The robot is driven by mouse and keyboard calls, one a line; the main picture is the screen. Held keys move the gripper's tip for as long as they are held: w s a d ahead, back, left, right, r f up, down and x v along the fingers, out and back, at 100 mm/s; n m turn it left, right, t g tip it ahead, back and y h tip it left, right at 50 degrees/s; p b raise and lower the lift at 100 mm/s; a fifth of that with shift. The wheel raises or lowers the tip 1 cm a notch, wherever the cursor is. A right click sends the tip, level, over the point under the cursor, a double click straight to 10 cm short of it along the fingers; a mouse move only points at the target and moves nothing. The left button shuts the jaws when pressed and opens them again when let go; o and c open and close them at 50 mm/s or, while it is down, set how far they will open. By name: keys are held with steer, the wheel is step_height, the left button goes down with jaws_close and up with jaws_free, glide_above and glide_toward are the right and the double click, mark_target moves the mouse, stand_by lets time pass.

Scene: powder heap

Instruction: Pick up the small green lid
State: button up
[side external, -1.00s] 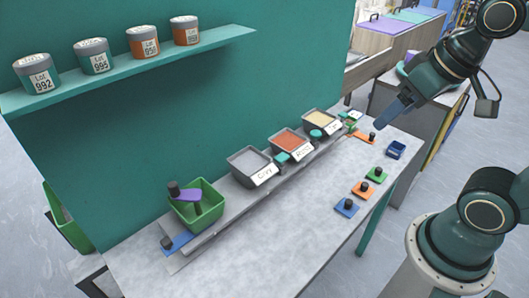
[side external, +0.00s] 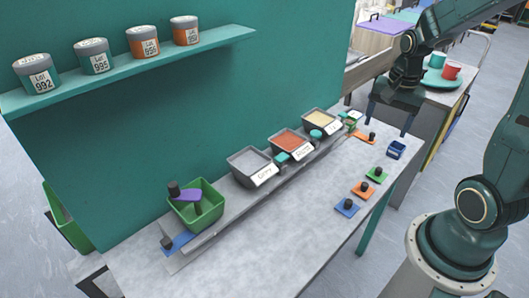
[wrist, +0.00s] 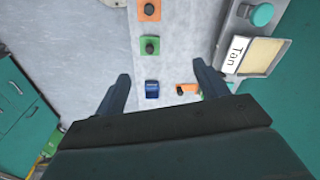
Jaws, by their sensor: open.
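The small green lid (side external: 376,174), a flat square with a black knob, lies on the grey table between the orange lid and the small blue box. In the wrist view the green lid (wrist: 150,46) shows ahead, roughly between my fingers and beyond their tips. My gripper (side external: 387,126) is open and empty, fingers pointing down over the far end of the table. In the wrist view my gripper (wrist: 162,70) has its fingers spread wide.
An orange lid (side external: 363,189) and a blue lid (side external: 347,206) lie in line with the green one. A small blue box (side external: 396,149) stands on the other side. Grey bins of powder (side external: 250,164) line the wall side. Another orange piece (side external: 364,136) lies near my gripper. The table's front middle is clear.

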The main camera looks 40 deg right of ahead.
steer(key=d+f+m, duration=0.2)
steer(key=f, duration=0.1)
steer(key=s+d+f+m, duration=0.1)
steer(key=shift+d+f+g+y, duration=0.15)
steer(key=shift+d+g+y, duration=0.15)
steer(key=shift+g, duration=0.1)
steer(key=shift+f, duration=0.1)
glide_above(379, 168)
steer(key=shift+a+f, duration=0.1)
steer(key=shift+f, duration=4.05)
steer(key=shift+f, duration=0.1)
steer(key=shift+s+f, duration=0.1)
steer(key=shift+f, duration=2.4)
steer(key=c, duration=1)
